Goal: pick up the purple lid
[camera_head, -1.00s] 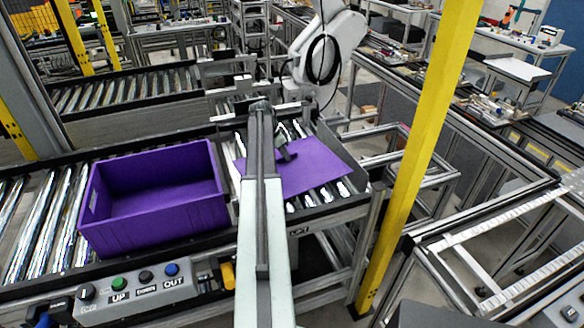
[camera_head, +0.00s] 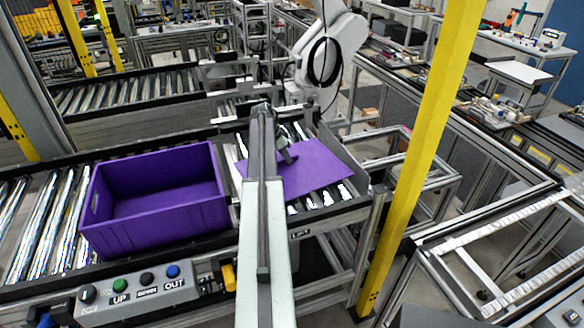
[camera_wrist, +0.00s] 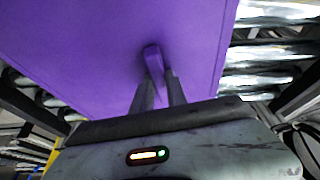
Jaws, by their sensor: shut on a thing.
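The purple lid (camera_head: 312,170) is a flat sheet at the right end of the roller conveyor, over the rollers. In the wrist view the lid (camera_wrist: 90,50) fills much of the upper picture, with a small upright purple handle (camera_wrist: 153,58) on it. My gripper (camera_wrist: 160,85) is shut on that handle, one finger on each side. In the head view my gripper (camera_head: 287,154) is at the lid's upper left part, and my arm hides the lid's left side. I cannot tell whether the lid touches the rollers.
An open, empty purple crate (camera_head: 155,225) stands on the rollers left of the lid. A control box (camera_head: 145,287) with buttons is on the conveyor's front. A yellow post (camera_head: 415,170) rises to the right. A white robot arm (camera_head: 325,55) stands behind the lid.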

